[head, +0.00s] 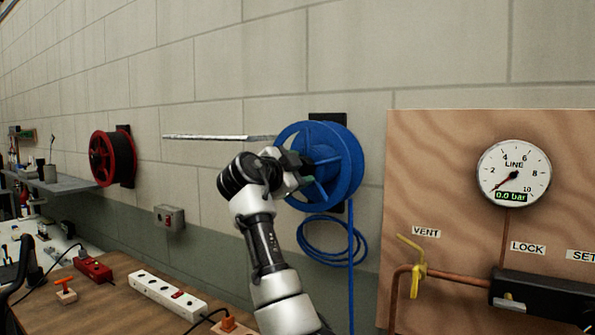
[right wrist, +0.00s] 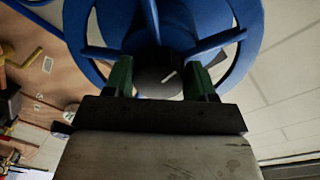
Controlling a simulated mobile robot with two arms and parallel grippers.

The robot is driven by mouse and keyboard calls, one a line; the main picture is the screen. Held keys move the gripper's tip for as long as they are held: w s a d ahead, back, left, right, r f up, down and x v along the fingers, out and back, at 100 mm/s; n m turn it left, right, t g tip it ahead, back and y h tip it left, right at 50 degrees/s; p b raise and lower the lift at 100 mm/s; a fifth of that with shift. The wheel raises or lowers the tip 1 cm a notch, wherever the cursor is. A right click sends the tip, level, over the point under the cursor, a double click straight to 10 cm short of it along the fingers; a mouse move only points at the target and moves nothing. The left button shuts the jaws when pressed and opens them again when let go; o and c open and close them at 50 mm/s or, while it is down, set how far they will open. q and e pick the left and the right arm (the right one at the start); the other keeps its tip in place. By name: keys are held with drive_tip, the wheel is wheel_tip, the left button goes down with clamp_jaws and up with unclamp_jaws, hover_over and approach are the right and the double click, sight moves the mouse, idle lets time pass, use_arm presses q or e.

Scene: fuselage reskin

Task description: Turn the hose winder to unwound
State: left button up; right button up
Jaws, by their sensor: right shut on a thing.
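The hose winder (head: 345,153) is a blue spoked reel on a dark bracket on the block wall, in the middle of the head view. Its blue rim and spokes fill the top of the right wrist view (right wrist: 243,14). My right gripper (head: 299,172) is at the reel's front face and covers part of its hub. Blue hose (head: 335,249) hangs in loops below the reel, with one length running straight down. My left gripper is not in view.
A wooden panel (head: 440,160) with a pressure gauge (head: 513,173) reading 0.0 bar and a yellow valve handle (head: 414,268) stands at right. A red reel (head: 112,158) hangs farther left. A bench with a white power strip (head: 166,296) is below left.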

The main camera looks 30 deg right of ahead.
drive_tip(key=shift+f+m, duration=0.3)
drive_tip(key=shift+m, duration=0.2)
drive_tip(key=o, duration=0.7)
drive_tip(key=shift+c, duration=0.2)
drive_tip(key=shift+o, duration=1.3)
drive_tip(key=shift+r, duration=0.2)
drive_tip(key=b+v, duration=0.3)
drive_tip(key=v, duration=0.8)
